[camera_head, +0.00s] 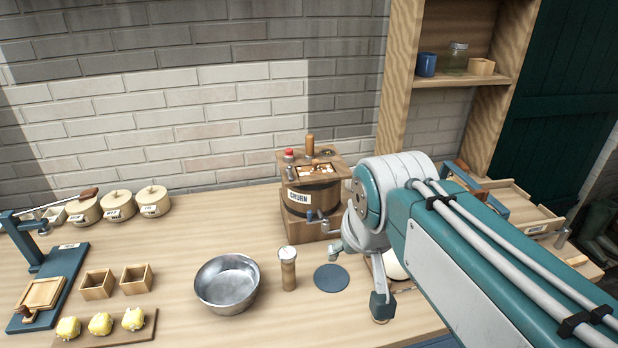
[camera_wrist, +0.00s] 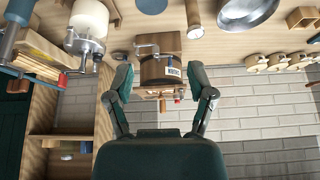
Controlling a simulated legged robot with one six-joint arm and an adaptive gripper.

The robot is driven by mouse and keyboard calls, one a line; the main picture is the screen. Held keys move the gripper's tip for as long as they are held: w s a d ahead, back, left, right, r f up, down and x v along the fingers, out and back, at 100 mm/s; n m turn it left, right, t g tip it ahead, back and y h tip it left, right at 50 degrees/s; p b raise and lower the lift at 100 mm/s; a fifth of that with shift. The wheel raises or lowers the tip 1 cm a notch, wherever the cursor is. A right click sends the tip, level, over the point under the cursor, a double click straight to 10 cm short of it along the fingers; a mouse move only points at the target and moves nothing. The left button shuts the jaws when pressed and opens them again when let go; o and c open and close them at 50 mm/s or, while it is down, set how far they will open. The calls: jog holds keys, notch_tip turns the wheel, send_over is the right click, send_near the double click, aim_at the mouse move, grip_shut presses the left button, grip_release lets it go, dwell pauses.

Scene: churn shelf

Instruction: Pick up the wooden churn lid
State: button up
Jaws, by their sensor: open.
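The wooden churn (camera_head: 313,198) stands at the back of the counter against the brick wall, with a white "CHURN" label on its front. Its square wooden top (camera_head: 330,170) carries an upright wooden handle, a red knob and an opening with pale contents. I cannot tell a separate lid from this top. In the wrist view, which is upside down, the churn (camera_wrist: 160,68) shows beyond my gripper (camera_wrist: 166,90). My gripper is open and empty, its two fingers spread on either side of the churn in that view, apart from it.
A metal bowl (camera_head: 227,284), a wooden-bodied shaker (camera_head: 288,268) and a dark round mat (camera_head: 331,278) lie in front of the churn. Lidded pots (camera_head: 118,206) stand left. A wooden shelf (camera_head: 463,80) rises at the right.

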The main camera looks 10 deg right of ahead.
jog(key=w+r+m, duration=0.1)
jog(key=w+r, duration=0.2)
jog(key=w, duration=0.5)
jog(key=w+r+m, duration=0.1)
jog(key=w+r, duration=0.2)
jog(key=w, duration=0.6)
jog(key=m+g+h, duration=0.1)
jog(key=m+h, duration=0.1)
send_near(315, 161)
jog(key=x, duration=1)
jog(key=shift+w+f, duration=0.25)
jog(key=shift+f, duration=0.1)
grip_shut()
